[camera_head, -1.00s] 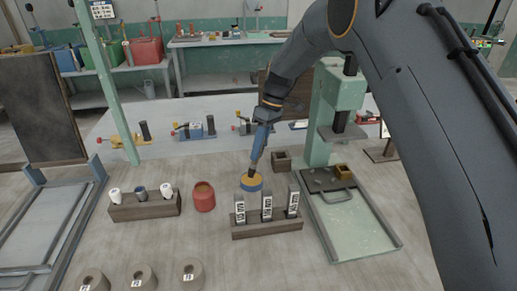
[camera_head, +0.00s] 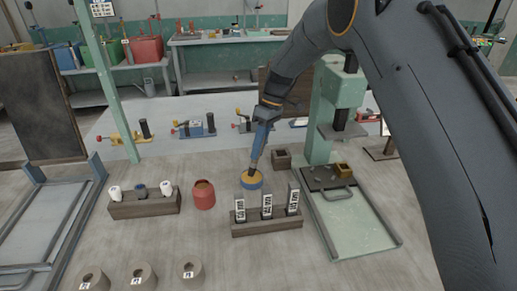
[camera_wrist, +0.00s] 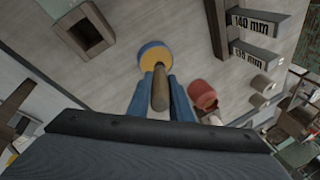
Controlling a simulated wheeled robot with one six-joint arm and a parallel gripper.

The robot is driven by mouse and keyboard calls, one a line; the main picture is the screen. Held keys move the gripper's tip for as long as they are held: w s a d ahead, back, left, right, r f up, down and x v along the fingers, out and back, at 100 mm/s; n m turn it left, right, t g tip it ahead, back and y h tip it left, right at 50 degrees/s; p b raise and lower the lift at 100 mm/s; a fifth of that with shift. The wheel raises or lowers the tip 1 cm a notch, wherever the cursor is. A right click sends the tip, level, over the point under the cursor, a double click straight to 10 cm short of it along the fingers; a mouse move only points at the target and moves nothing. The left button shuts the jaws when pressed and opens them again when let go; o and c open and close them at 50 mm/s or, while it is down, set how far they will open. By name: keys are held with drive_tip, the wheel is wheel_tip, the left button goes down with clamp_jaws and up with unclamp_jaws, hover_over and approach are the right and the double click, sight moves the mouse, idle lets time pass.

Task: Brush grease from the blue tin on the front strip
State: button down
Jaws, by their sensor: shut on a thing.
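The blue tin (camera_head: 251,184) is a low round tin with a blue side and a yellow-orange top, standing on the bench behind a wooden rack. It also shows in the wrist view (camera_wrist: 151,66). My gripper (camera_head: 256,158) is above the tin, pointing down, with blue fingers. In the wrist view my gripper (camera_wrist: 160,98) is shut on the brush's brown wooden handle (camera_wrist: 160,88). The brush's lower end reaches down to the tin's top; its bristles are hidden, and I cannot tell whether they touch the grease.
The wooden rack (camera_head: 267,228) with labelled upright blocks stands just in front of the tin. A red pot (camera_head: 204,195) and another rack (camera_head: 143,205) are to the left. A green press (camera_head: 338,110) and a tray (camera_head: 355,225) are at right. Several grey cylinders (camera_head: 143,275) stand in front.

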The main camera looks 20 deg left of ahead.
drive_tip(key=shift+f+b, duration=0.3)
drive_tip(key=shift+f, duration=0.15)
idle(1.6)
drive_tip(key=shift+r+p, duration=1)
drive_tip(key=shift+r, duration=2.6)
drive_tip(key=shift+d, duration=0.1)
